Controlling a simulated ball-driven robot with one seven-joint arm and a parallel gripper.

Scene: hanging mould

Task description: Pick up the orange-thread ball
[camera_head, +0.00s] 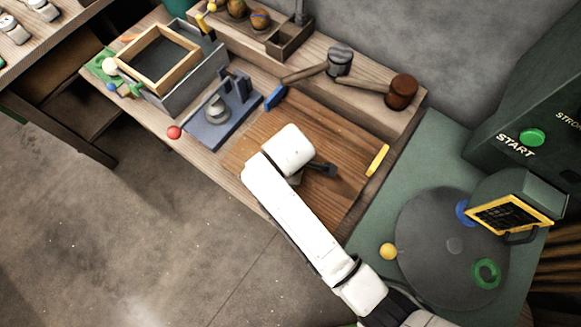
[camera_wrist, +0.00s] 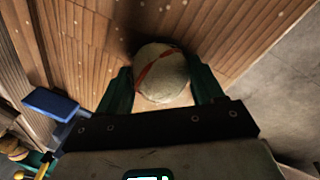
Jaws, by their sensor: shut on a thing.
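The orange-thread ball (camera_wrist: 160,78), cream with an orange band across it, sits between the two green fingers of my gripper (camera_wrist: 160,84) in the wrist view. The fingers touch it on both sides, and my gripper is shut on it. The wooden board lies beyond it; I cannot tell whether the ball is clear of the board. In the head view my white arm reaches over the brown board (camera_head: 345,130) and hides the ball.
A blue fixture (camera_head: 215,128) with a red knob (camera_head: 174,132) stands left of the board. Behind are a wooden frame (camera_head: 158,58), a rack with brownish balls (camera_head: 236,8) and two mallets (camera_head: 338,62). A yellow bar (camera_head: 377,160) edges the board; a dark turntable (camera_head: 450,235) is at right.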

